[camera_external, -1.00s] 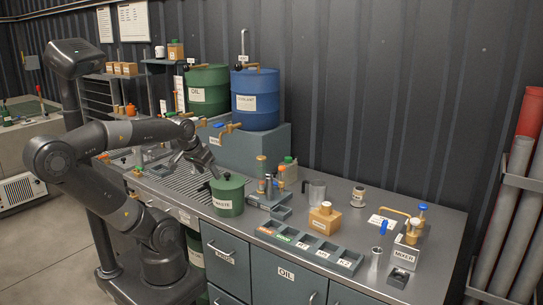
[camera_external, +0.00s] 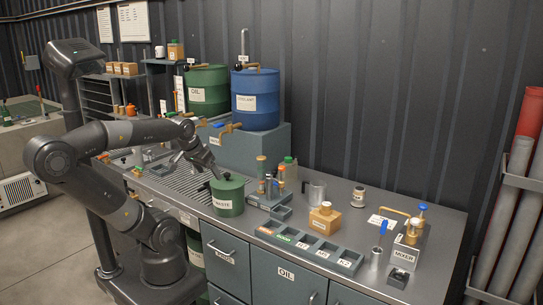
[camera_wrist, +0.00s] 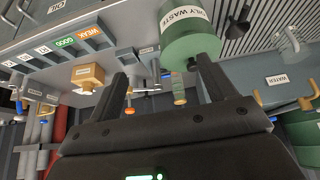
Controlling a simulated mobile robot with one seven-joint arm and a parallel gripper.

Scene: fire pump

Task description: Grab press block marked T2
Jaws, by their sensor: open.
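I cannot make out a T2 marking on any block in these frames. A tan block with a knob and a white label (camera_external: 325,218) stands on the bench behind the labelled tray (camera_external: 308,249). It also shows in the wrist view (camera_wrist: 88,77), where its label is too small to read. The tray's compartments carry orange, green and white labels; the white ones are not clearly legible. My gripper (camera_external: 203,163) is above the bench, just left of the green waste can (camera_external: 228,196). In the wrist view my gripper (camera_wrist: 163,66) is open, with nothing held between its fingers.
A rack of coloured-top tools (camera_external: 268,192) stands right of the can. A clear jug (camera_external: 314,191) and the mixer (camera_external: 406,249) stand farther right. Green and blue drums (camera_external: 255,98) with taps rise behind. The bench front right of the tray is partly clear.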

